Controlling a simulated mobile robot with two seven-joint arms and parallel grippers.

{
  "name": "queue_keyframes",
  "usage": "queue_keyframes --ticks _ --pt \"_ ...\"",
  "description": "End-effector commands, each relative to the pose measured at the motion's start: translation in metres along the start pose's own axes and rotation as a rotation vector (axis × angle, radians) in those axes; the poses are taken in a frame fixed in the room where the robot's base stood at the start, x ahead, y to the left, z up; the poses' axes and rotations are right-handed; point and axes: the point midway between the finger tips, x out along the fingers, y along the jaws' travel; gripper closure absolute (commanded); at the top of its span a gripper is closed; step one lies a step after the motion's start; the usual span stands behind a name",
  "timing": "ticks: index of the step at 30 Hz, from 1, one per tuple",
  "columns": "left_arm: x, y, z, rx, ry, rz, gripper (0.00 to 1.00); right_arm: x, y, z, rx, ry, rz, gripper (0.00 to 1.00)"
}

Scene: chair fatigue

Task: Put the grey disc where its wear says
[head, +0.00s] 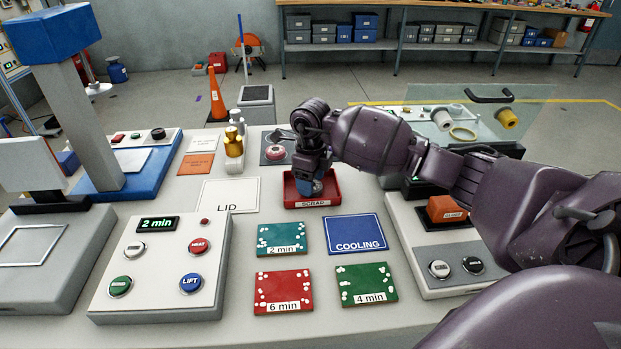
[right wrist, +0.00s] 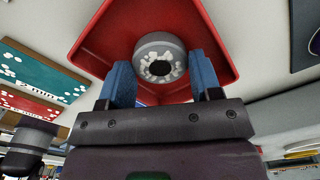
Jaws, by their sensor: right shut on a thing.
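The grey disc (right wrist: 160,58) shows in the right wrist view as a short round piece with a dark centre hole and several pale patches around it. My right gripper (right wrist: 163,80) is shut on it with blue fingers on either side. In the head view my right gripper (head: 316,186) is low at the red tray (head: 291,190) labelled SCRAP, and the disc (head: 318,187) is mostly hidden by it. I cannot tell whether the disc touches the tray floor. My left gripper is not in view.
Teal 2 min (head: 280,232), red 6 min (head: 283,276) and green 4 min (head: 366,270) plates and a blue COOLING plate (head: 357,220) lie in front. A button panel (head: 160,262) reading 2 min stands left. A white LID mat (head: 228,188) is bare.

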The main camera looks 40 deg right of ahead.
Motion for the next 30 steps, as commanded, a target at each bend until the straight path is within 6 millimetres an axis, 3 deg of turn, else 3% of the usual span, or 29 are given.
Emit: queue_keyframes --ticks 1,5,17,30 --pt "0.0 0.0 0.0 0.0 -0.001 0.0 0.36 0.001 0.0 0.0 0.0 0.001 0.0 0.37" --pt "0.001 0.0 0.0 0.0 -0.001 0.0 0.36 0.001 0.0 0.0 0.0 0.0 0.0 0.17" --pt "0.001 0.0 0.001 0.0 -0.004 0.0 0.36 -0.008 0.0 0.0 0.0 -0.002 -0.001 0.16" --pt "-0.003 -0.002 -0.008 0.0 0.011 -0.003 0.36 -0.086 -0.001 0.0 -0.001 -0.003 -0.003 0.16"
